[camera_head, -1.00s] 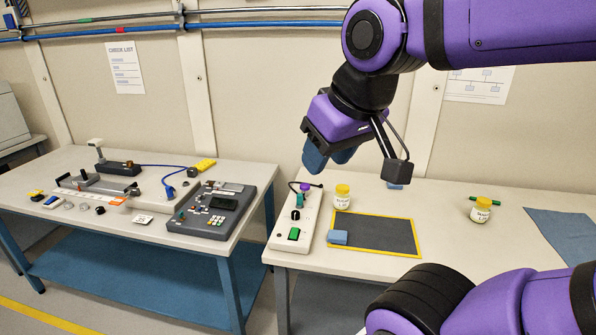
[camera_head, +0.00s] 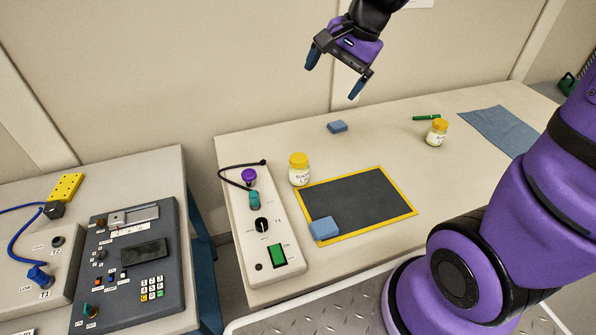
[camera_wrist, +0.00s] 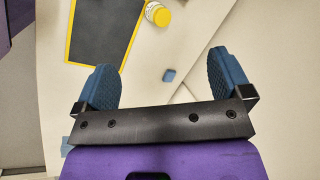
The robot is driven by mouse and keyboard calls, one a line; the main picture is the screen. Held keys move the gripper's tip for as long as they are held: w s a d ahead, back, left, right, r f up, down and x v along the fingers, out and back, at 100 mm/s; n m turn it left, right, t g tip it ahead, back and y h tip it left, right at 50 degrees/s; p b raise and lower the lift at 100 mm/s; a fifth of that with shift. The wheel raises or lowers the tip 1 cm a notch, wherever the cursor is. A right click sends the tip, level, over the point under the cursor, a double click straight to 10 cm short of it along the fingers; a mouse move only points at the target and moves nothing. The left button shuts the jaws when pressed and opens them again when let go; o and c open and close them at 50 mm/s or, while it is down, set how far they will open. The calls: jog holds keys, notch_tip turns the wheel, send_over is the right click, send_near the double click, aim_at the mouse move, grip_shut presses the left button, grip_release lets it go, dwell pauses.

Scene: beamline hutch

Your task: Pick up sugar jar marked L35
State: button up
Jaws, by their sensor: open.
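Two glass jars with yellow lids and pale contents stand upright on the right-hand table. The left jar (camera_head: 299,170) is beside the back left corner of a dark mat. Its label seems to read sugar, but the number is not legible. The right jar (camera_head: 436,132) stands further back to the right, its label too small to read. My gripper (camera_head: 335,73) is open and empty, raised above the back of the table, clear of both jars. In the wrist view, one jar (camera_wrist: 158,15) shows beyond the fingers at the top, beside the mat; it appears to be the left one.
The dark mat (camera_head: 358,202) has a yellow border and a blue block (camera_head: 324,228) on its left corner. Another blue block (camera_head: 337,127) lies near the back. A switch box (camera_head: 264,225) stands left of the left jar. A green pen-like item (camera_head: 426,117) and blue cloth (camera_head: 500,130) lie right.

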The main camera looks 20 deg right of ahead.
jog(key=w+f+m, duration=0.6)
jog(key=w+f, duration=0.2)
jog(key=f, duration=0.2)
jog(key=m+g, duration=0.1)
jog(key=m, duration=0.6)
send_near(302, 158)
notch_tip(302, 158, down, 2)
jog(key=shift+y, duration=0.4)
jog(key=x, duration=0.4)
jog(key=shift+w+f, duration=0.25)
jog(key=shift+w, duration=0.1)
jog(key=shift+x, duration=3.15)
jog(key=shift+s+a, duration=0.1)
jog(key=shift+s, duration=0.05)
jog(key=c, duration=1.2)
jog(key=shift+r, duration=0.1)
